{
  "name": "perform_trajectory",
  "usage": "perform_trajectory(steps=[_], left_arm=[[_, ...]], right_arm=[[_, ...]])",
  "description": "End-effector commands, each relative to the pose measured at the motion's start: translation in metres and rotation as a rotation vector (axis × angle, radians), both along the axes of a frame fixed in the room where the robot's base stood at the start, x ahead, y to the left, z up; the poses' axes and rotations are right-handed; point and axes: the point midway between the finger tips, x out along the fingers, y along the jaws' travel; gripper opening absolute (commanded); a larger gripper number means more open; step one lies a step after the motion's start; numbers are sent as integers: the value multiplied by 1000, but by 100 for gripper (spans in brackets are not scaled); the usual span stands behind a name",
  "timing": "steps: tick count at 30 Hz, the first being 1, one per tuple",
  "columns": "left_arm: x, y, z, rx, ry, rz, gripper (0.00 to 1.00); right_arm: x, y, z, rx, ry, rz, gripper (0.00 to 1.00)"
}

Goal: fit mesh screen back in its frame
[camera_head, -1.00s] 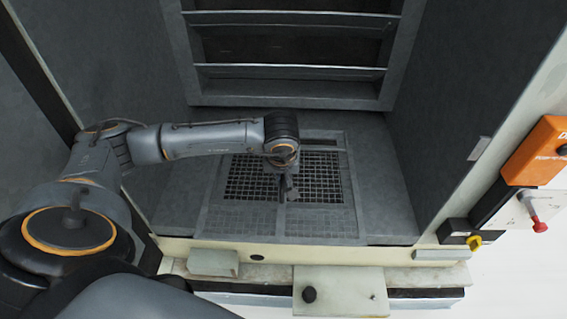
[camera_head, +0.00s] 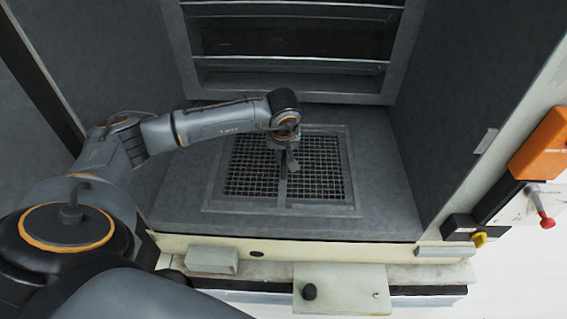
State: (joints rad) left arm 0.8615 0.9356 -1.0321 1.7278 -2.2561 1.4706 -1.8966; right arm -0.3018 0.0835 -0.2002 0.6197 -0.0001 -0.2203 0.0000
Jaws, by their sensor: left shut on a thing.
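The mesh screen (camera_head: 318,182) is a dark square grid, split by a central bar, on the grey floor of the cabinet. It lies within the outline of its grey rectangular frame (camera_head: 352,190), with no clear gap at its edges. I cannot tell whether it sits flush or slightly above the frame. My left gripper (camera_head: 289,168) comes in from the left and points down over the middle of the screen. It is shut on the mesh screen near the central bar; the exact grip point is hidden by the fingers. My right gripper is not in view.
A louvred opening with horizontal slats (camera_head: 285,62) stands at the back. Cabinet walls rise on both sides. A pale front sill (camera_head: 350,252) crosses below. An orange box (camera_head: 543,145) and a red-tipped lever (camera_head: 545,220) are at the right. The floor right of the frame is clear.

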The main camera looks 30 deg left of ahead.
Motion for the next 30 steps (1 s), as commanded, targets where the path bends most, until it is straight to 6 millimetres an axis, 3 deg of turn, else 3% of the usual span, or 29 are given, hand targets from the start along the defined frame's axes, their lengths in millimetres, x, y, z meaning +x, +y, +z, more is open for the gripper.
perform_trajectory(steps=[18,30], left_arm=[[56,33,-25,-2,-5,2,0],[70,43,-28,-2,-3,0,0]], right_arm=[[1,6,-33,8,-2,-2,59],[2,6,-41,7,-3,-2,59]])
